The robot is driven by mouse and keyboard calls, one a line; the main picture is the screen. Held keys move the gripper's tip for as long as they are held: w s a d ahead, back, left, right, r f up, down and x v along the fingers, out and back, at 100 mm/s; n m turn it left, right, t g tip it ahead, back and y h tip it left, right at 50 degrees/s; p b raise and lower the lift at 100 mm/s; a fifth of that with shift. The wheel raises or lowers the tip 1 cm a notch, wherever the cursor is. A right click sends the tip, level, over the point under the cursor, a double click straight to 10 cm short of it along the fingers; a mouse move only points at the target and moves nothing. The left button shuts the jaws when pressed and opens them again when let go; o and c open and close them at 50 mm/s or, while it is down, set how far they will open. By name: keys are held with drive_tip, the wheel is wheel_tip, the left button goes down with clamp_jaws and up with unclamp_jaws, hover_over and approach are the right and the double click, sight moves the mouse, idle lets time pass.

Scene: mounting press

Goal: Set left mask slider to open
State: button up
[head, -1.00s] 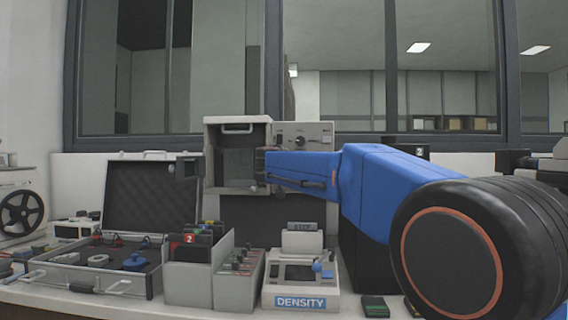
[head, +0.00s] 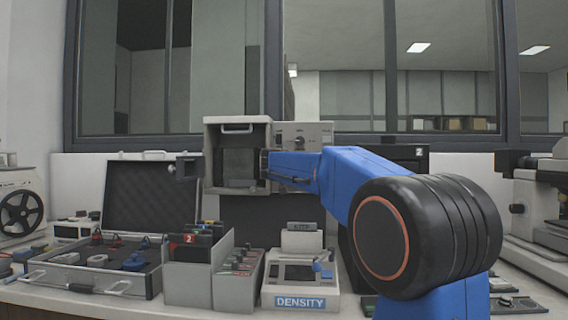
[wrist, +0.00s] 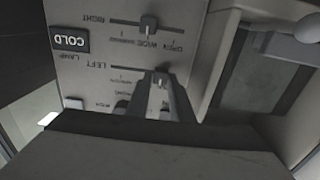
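In the wrist view the control panel (wrist: 100,25) appears upside down, with a slider marked RIGHT (wrist: 148,26) and, below it, one marked LEFT. The left slider's slot (wrist: 128,68) runs sideways, and its small pale knob (wrist: 160,80) sits towards the slot's right end. My gripper (wrist: 160,84) has its two dark fingers close around this knob, one on each side. I cannot tell whether they press on it. The labels under the left slot are partly hidden by the fingers. In the head view my blue arm reaches to the grey press housing (head: 230,125), and the sliders do not show.
A COLD sign (wrist: 69,41) is beside the sliders in the wrist view. In the head view, an open case (head: 90,278), a folder bin (head: 188,285) and a DENSITY device (head: 300,298) crowd the bench below the arm. A microscope (head: 545,200) stands at the right.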

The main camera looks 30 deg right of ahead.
clamp_jaws()
drive_tip(key=shift+w+a, duration=0.4)
drive_tip(key=shift+a, duration=0.25)
drive_tip(key=o, duration=0.6)
unclamp_jaws()
drive_tip(key=shift+a, duration=0.1)
drive_tip(key=shift+c, duration=0.2)
